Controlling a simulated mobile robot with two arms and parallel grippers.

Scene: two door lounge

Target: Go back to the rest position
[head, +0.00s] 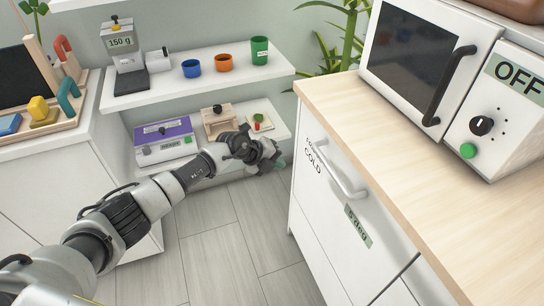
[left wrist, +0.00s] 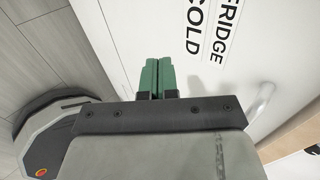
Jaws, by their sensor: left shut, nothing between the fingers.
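My left arm reaches in from the lower left of the head view. My left gripper (head: 281,164) is at its end, beside the left edge of the white fridge cabinet (head: 318,215). In the left wrist view its green fingers (left wrist: 158,78) are together with nothing between them, in front of the fridge door with the words "FRIDGE COLD". My right gripper is in neither view.
The fridge handle (head: 341,172) sticks out from the door. A microwave (head: 425,60) marked "OFF" stands on the wooden counter (head: 405,160). Shelves (head: 125,101) behind my arm hold cups, a scale and small items. Grey floor (head: 225,255) is clear between the cabinets.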

